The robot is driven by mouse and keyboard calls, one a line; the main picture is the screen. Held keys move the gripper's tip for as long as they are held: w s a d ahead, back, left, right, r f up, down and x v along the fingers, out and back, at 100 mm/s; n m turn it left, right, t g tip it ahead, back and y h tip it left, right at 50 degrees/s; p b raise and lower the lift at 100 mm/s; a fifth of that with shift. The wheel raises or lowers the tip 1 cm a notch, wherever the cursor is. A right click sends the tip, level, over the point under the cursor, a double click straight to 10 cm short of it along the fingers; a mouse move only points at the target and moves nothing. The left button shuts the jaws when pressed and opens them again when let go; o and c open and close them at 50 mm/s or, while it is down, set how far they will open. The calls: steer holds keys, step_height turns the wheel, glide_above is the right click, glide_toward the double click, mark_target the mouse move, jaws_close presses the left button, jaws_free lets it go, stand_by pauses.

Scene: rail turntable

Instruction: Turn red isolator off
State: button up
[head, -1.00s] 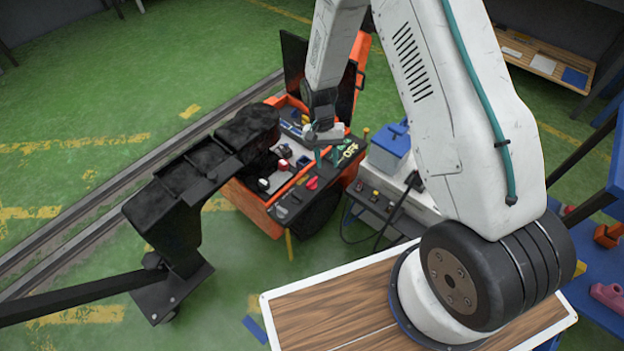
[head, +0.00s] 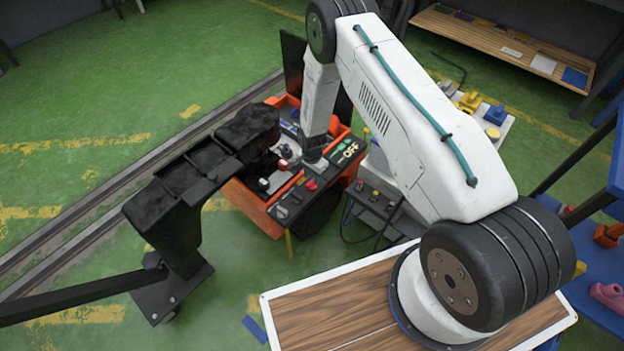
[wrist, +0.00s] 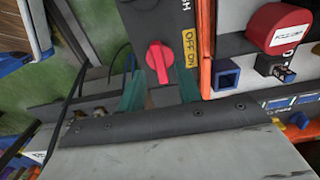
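The red isolator knob (wrist: 158,62) sits on a dark panel, with a yellow OFF ON label (wrist: 190,47) to its right in the wrist view. Its grip runs roughly up and down in that picture; I cannot tell which position it is set to. In the head view the red isolator (head: 311,184) shows on the dark side panel of the orange cart (head: 250,206). My gripper (wrist: 160,88) is open, its teal fingers spread to the left and right of the knob's line. It appears empty, and I see no contact with the knob. Its fingertips are hidden in the head view.
A large red button-like part (wrist: 278,28) and a blue square socket (wrist: 228,74) lie to the right in the wrist view. A black post-like machine (head: 185,195) stands left of the cart. A grey control box (head: 375,195) stands to its right. Green floor is open at left.

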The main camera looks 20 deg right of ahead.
mark_target(312, 183)
steer(key=shift+f, duration=1.4)
jaws_close()
